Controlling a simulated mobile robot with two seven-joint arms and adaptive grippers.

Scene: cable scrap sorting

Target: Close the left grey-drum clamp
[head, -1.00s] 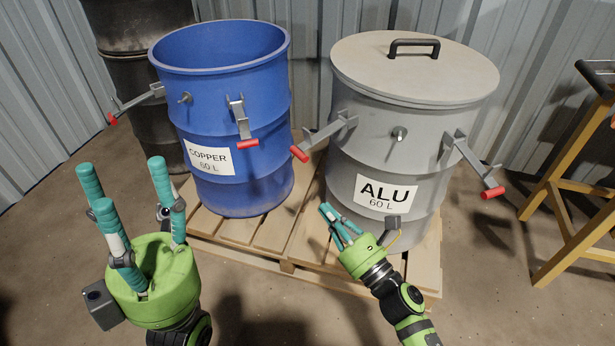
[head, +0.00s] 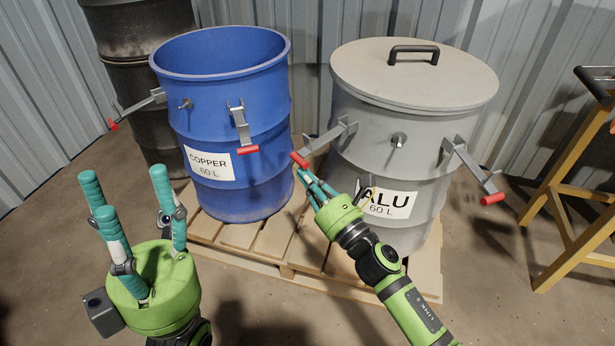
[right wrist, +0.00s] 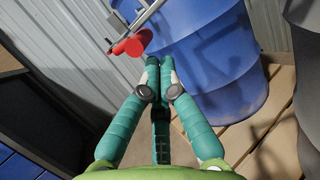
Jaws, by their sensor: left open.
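The grey drum (head: 345,205) marked ALU stands on the pallet with its flat lid (head: 365,65) on. Its left clamp (head: 328,138) sticks out to the left and downward, ending in a red grip (head: 299,159). The grip also shows in the right wrist view (right wrist: 132,46). My right gripper (head: 303,173) is just below that grip, its fingers drawn together with nothing visible between them. Whether the fingertips touch the grip is unclear. My left gripper (head: 125,192) is open and empty at the lower left, fingers pointing up.
The open blue COPPER drum (head: 235,185) stands left of the grey drum, with its own red-gripped clamps. The grey drum's right clamp (head: 470,165) also sticks out. A wooden pallet (head: 285,245) lies under both drums. A yellow frame (head: 565,190) stands at right.

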